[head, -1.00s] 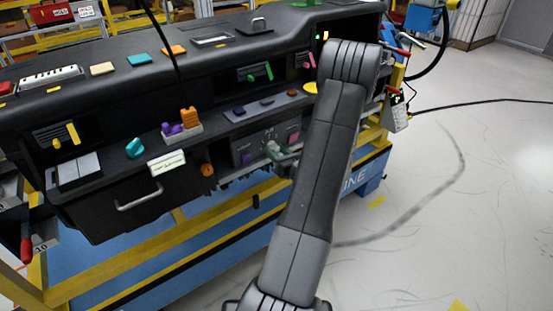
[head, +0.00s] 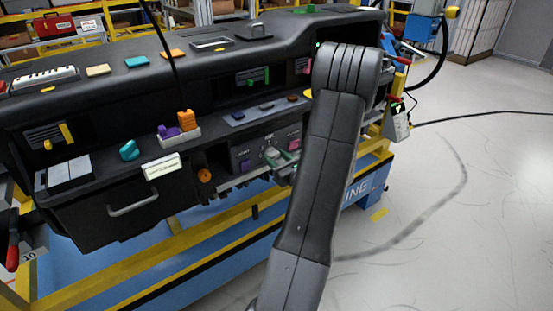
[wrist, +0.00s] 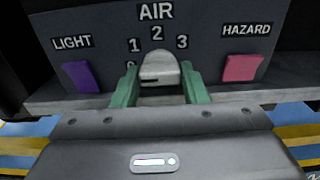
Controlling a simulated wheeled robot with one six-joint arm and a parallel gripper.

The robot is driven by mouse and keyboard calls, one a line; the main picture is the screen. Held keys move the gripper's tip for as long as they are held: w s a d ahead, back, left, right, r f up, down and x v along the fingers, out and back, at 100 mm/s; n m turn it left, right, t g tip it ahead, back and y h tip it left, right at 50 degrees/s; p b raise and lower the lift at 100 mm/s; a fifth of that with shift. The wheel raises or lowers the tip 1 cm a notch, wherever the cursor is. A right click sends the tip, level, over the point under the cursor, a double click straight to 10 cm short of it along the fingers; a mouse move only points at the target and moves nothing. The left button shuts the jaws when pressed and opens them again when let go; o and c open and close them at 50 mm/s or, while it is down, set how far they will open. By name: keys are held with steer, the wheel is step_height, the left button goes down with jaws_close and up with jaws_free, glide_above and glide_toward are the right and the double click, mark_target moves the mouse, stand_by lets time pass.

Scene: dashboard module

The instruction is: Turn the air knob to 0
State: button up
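The air knob (wrist: 160,68) is a pale grey, rounded knob on the dark panel, below the word AIR. The numbers 0, 1, 2 and 3 run around it; the 0 is partly hidden behind my left finger. My gripper (wrist: 160,88) has its two green fingers on either side of the knob, open with the knob between them. Whether either finger touches it, I cannot tell. The knob's pointing direction is not clear. In the head view my gripper (head: 282,161) is at the panel, partly hidden by my arm.
A purple LIGHT button (wrist: 80,77) is left of the knob and a pink HAZARD button (wrist: 241,68) right of it. A ledge (wrist: 60,106) runs below the panel. An orange round knob (head: 204,175) and a drawer handle (head: 133,206) are farther left.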

steer(key=o, duration=0.4)
steer(key=shift+c, duration=0.2)
steer(key=shift+s+d, duration=0.1)
steer(key=v, duration=1.3)
steer(key=shift+s+d+b, duration=0.2)
steer(key=shift+s+b, duration=0.05)
steer(key=shift+b, duration=0.2)
steer(key=shift+w, duration=0.1)
steer(key=p+x, duration=0.1)
steer(key=x, duration=1.2)
steer(key=shift+w+a, duration=0.25)
steer(key=shift+a, duration=0.05)
